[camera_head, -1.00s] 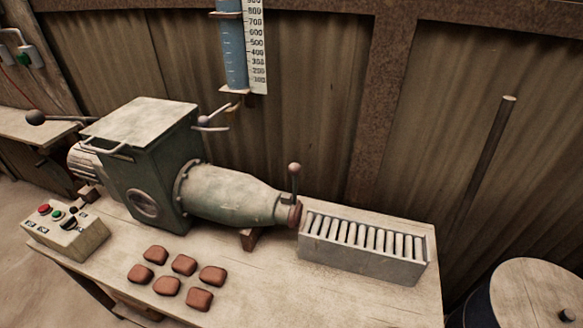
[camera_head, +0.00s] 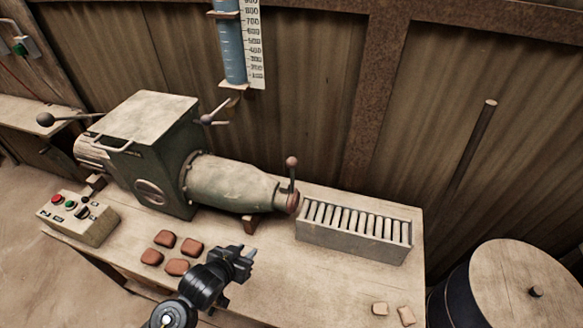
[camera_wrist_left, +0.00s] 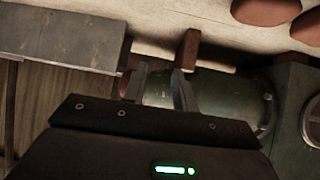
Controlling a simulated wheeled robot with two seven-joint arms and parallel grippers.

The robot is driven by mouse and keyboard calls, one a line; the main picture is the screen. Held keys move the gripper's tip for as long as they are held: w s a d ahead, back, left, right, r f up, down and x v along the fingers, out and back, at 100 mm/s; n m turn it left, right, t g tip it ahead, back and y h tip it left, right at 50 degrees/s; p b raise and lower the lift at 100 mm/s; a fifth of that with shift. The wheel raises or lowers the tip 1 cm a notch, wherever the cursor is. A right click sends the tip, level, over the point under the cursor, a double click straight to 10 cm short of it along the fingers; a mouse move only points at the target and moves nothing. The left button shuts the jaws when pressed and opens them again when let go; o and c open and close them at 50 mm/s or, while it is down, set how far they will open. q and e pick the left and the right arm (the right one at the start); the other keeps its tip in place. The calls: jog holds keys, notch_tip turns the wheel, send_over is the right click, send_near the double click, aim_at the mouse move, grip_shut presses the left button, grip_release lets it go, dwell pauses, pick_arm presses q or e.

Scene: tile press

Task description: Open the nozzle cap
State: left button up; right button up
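The nozzle cap (camera_head: 293,201) is a reddish ring at the right end of the green press's tapered nozzle (camera_head: 235,186). An upright lever with a brown ball knob (camera_head: 291,161) stands at it. My left gripper (camera_head: 249,254) is over the table, in front of and below the nozzle in the head view, apart from the cap. In the left wrist view, its two fingers (camera_wrist_left: 158,92) are spread with nothing held between them. The green nozzle (camera_wrist_left: 215,95) shows beyond them, and a reddish bit of the cap (camera_wrist_left: 125,84) shows beside one finger. My right gripper is not in view.
A roller tray (camera_head: 350,243) stands right of the cap. Several clay lumps (camera_head: 165,239) lie left of my gripper. A control box (camera_head: 75,219) is at the left. A barrel (camera_head: 510,300) stands right of the table.

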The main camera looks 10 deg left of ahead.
pick_arm(q)
jog(key=w+d+r+m+t+h, duration=0.3)
jog(key=w+d+r+h, duration=0.15)
jog(key=w+r, duration=0.45)
jog(key=m+h+p, duration=0.1)
jog(key=m+h, duration=0.2)
jog(key=h, duration=0.2)
send_near(291, 171)
jog(key=p+x, duration=0.3)
jog(key=x, duration=0.7)
jog(key=shift+w+d+p, duration=0.15)
jog(key=shift+w+p, duration=0.15)
jog(key=shift+p, duration=0.05)
grip_shut()
